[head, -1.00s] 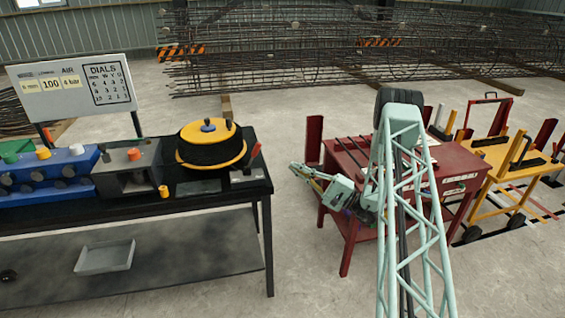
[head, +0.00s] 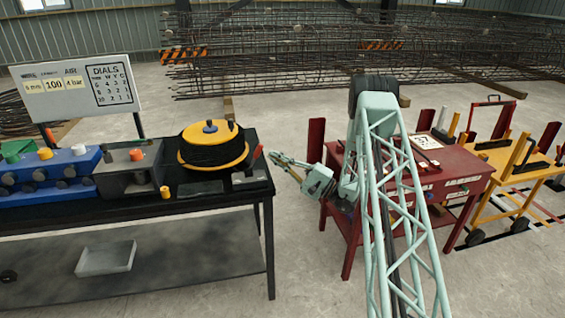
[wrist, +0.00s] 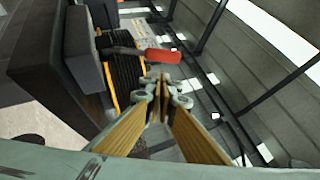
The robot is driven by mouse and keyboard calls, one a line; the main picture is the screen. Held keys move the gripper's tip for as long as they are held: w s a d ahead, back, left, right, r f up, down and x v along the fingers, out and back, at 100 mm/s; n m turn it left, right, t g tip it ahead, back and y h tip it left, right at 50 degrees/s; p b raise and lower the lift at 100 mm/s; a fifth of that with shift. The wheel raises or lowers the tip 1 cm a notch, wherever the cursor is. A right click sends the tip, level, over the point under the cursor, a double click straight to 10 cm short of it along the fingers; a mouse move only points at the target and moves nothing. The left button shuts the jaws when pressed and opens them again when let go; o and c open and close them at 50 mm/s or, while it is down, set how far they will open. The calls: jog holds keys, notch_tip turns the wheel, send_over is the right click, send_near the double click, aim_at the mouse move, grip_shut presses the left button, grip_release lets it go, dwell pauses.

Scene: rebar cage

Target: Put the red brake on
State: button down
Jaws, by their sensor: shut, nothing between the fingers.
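The red brake is a lever with a red handle (head: 257,153), standing tilted at the right side of the wire spool (head: 213,148) on the black bench. In the wrist view the red handle (wrist: 163,56) lies just beyond the fingertips, on a dark arm that reaches left towards the spool (wrist: 125,75). My gripper (head: 273,156) is just right of the handle in the head view. In the wrist view my gripper (wrist: 160,88) has its fingers together with nothing between them. A small gap shows between the fingertips and the handle.
The black bench (head: 225,199) also carries a grey control box (head: 130,168) and a blue valve block (head: 50,175). A sign board (head: 75,92) stands behind them. A red table (head: 455,185) and a yellow cart (head: 510,160) stand to the right. Open floor lies between bench and red table.

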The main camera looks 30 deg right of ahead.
aim_at(255, 158)
jog(key=shift+a+r, duration=0.35)
jog(key=shift+a, duration=0.3)
jog(key=shift+a+r, duration=0.3)
jog(key=shift+a, duration=0.35)
